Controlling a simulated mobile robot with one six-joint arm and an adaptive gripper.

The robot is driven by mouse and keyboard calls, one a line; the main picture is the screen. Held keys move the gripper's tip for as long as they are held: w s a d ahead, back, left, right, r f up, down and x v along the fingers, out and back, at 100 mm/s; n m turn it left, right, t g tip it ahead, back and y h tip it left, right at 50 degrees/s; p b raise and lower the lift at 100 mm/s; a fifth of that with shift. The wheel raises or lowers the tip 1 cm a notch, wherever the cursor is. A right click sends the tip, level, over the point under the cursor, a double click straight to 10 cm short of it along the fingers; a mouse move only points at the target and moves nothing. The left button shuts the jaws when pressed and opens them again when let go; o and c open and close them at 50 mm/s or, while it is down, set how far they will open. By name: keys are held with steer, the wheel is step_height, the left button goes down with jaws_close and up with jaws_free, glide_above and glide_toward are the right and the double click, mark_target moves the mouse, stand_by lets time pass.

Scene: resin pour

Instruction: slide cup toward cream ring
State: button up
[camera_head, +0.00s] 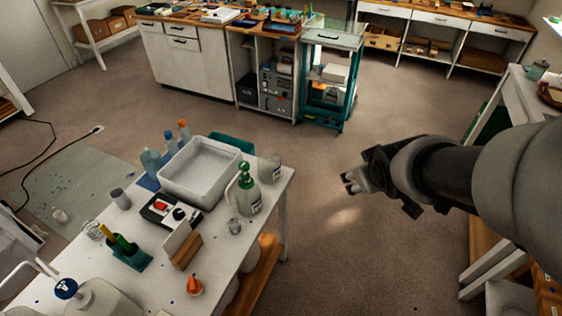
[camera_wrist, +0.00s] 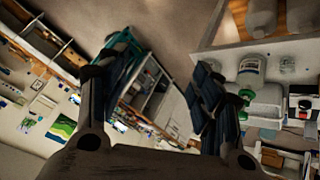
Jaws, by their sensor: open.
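My gripper (camera_head: 352,180) is open and empty, in the air over the floor to the right of the white table (camera_head: 75,262). In the wrist view its two dark fingers (camera_wrist: 150,85) stand wide apart with nothing between them. A small grey cup (camera_head: 121,198) stands on the table's left side, far from my gripper. A small clear glass vessel (camera_head: 235,226) stands near the table's right edge. I cannot tell which of these is the task's cup. I cannot make out a cream ring in either view.
The table holds a white tray (camera_head: 172,184), a green-pump bottle (camera_head: 248,190), a jar (camera_head: 270,165), a wooden block (camera_head: 186,251) and an orange-capped item (camera_head: 195,285). Cabinets (camera_head: 190,55) and a teal cart (camera_head: 325,118) stand behind. The floor between is clear.

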steer(key=w+a+f+n+t+y, duration=0.1)
steer(key=w+a+f+n+y, duration=0.15)
steer(key=w+f, duration=0.5)
steer(key=n+t+y+b, duration=0.1)
steer(key=n+y+b, duration=0.25)
steer(key=y, duration=1.05)
glide_toward(239, 227)
steer(key=s+v, duration=0.1)
steer(key=v, duration=0.4)
steer(key=shift+w+r+n+h+p, duration=0.15)
steer(key=shift+r+n+h+p, duration=0.15)
steer(key=shift+r, duration=0.1)
steer(key=shift+a, duration=0.15)
steer(key=b+x, duration=0.3)
steer(key=x, duration=1.4)
steer(key=shift+w+r, duration=0.15)
steer(key=shift+w, duration=0.05)
steer(key=shift+c, duration=0.4)
